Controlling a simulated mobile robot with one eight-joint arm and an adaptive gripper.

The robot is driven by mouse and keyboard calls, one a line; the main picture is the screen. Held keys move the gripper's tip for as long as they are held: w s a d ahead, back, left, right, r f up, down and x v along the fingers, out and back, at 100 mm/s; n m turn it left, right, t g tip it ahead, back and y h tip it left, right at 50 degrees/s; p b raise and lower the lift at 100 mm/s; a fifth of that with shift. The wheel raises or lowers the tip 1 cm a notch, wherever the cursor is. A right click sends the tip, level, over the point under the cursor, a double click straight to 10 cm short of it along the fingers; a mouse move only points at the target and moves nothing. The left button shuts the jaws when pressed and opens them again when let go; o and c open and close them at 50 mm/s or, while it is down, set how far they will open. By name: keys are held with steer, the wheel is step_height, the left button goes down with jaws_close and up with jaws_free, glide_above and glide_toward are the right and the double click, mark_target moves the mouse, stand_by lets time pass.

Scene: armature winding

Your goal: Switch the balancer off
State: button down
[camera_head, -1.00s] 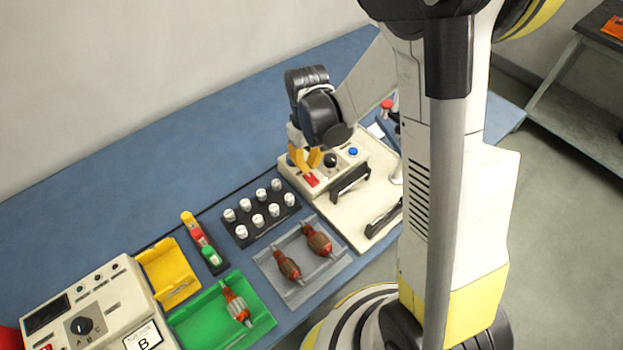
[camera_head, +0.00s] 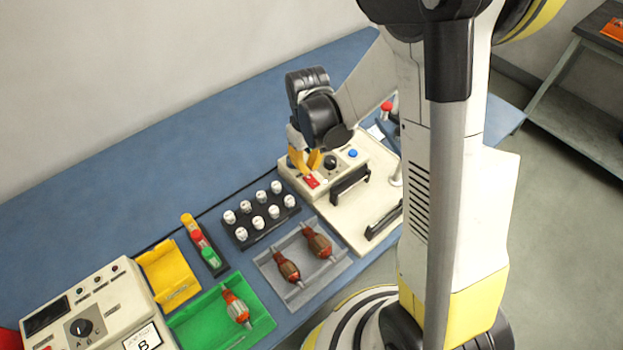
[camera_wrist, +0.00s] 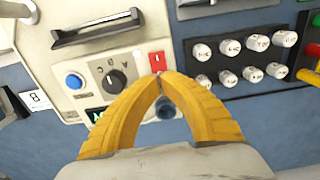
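The balancer (camera_head: 352,214) is a cream-coloured machine on the blue bench, with a blue button (camera_head: 353,153), a black knob (camera_head: 330,161) and a red switch (camera_head: 311,181) on its panel. In the wrist view the red switch (camera_wrist: 156,58) has a small white mark and lies just beyond my fingertips. The blue button (camera_wrist: 74,81) and black knob (camera_wrist: 117,79) show to its left. My gripper (camera_head: 308,170) is over the panel beside the switch. Its yellow fingers meet at the tips (camera_wrist: 160,76) with nothing between them. I cannot tell whether they touch the switch.
A black rack (camera_head: 262,222) with several white-capped pieces stands left of the balancer. Nearer are a grey tray (camera_head: 300,293) with two armatures, a green tray (camera_head: 205,333) with one, a yellow bin (camera_head: 168,275) and a control box (camera_head: 105,300). The back of the bench is clear.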

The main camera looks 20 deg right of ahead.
mark_target(308, 177)
steer(key=shift+f+b, duration=1.6)
steer(key=shift+f, duration=0.2)
stand_by(0.8)
steer(key=shift+r+p, duration=2.45)
steer(key=shift+r, duration=1.1)
steer(key=shift+r, duration=0.15)
steer(key=s+r+m+t+b, duration=0.3)
steer(key=s+r+t, duration=0.4)
steer(key=s+r, duration=0.5)
step_height(308, 177, up, 2)
steer(key=shift+s+m, duration=0.3)
steer(key=shift+s, duration=0.05)
